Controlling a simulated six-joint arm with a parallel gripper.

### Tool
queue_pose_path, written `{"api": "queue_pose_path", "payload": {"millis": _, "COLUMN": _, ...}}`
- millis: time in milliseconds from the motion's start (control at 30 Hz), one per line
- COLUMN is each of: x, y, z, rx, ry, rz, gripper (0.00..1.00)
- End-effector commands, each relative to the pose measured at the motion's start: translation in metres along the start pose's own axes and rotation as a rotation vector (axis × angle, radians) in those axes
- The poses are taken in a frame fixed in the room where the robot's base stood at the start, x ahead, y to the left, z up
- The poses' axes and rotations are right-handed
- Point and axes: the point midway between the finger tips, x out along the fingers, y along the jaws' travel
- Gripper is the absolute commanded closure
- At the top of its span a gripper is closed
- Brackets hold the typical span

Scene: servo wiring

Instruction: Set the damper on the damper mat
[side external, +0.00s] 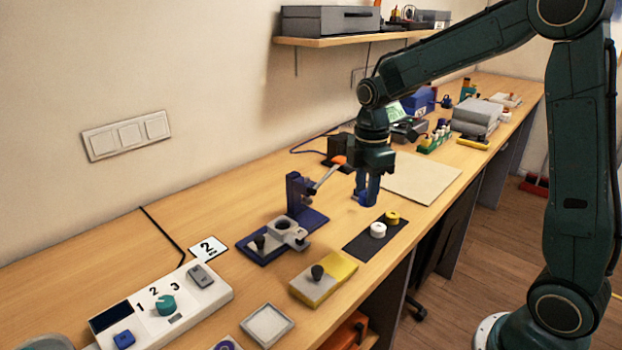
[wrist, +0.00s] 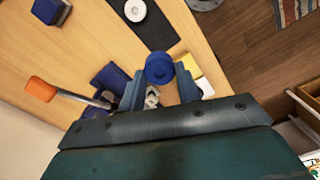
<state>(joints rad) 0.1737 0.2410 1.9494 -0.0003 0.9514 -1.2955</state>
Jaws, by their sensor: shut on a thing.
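My gripper (side external: 367,185) hangs above the bench, pointing down. In the wrist view, my gripper (wrist: 160,78) is shut on a round blue piece, which I take to be the damper (wrist: 158,67). The blue damper also shows low at the fingertips in the side view (side external: 361,198). A dark strip mat (side external: 360,249), which looks like the damper mat, lies nearer the front edge. It bears a white round piece (side external: 378,230) and a yellow one (side external: 392,218). The dark mat also shows in the wrist view (wrist: 152,31), apart from the held damper.
A blue press stand (side external: 298,192) with an orange-tipped lever (side external: 338,160) stands left of my gripper. A yellow-and-grey block (side external: 318,284) with a dark knob sits at the front. A beige sheet (side external: 425,178) lies at right. A control panel (side external: 165,310) is at front left.

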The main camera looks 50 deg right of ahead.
Motion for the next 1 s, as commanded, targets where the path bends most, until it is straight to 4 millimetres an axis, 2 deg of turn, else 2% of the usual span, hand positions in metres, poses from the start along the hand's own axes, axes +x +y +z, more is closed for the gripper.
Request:
{"api": "queue_pose_path", "payload": {"millis": 200, "x": 0.043, "y": -0.001, "z": 0.000, "rx": 0.000, "ry": -0.001, "rz": -0.005, "gripper": 0.89}}
{"api": "queue_pose_path", "payload": {"millis": 400, "x": 0.072, "y": -0.001, "z": 0.000, "rx": 0.000, "ry": -0.001, "rz": -0.003, "gripper": 0.89}}
{"api": "queue_pose_path", "payload": {"millis": 533, "x": 0.081, "y": 0.000, "z": 0.000, "rx": 0.000, "ry": 0.000, "rz": -0.001, "gripper": 0.89}}
{"api": "queue_pose_path", "payload": {"millis": 800, "x": 0.085, "y": 0.000, "z": 0.000, "rx": 0.000, "ry": 0.000, "rz": -0.001, "gripper": 0.89}}
{"api": "queue_pose_path", "payload": {"millis": 1000, "x": 0.105, "y": 0.000, "z": 0.000, "rx": 0.000, "ry": -0.001, "rz": -0.003, "gripper": 0.89}}
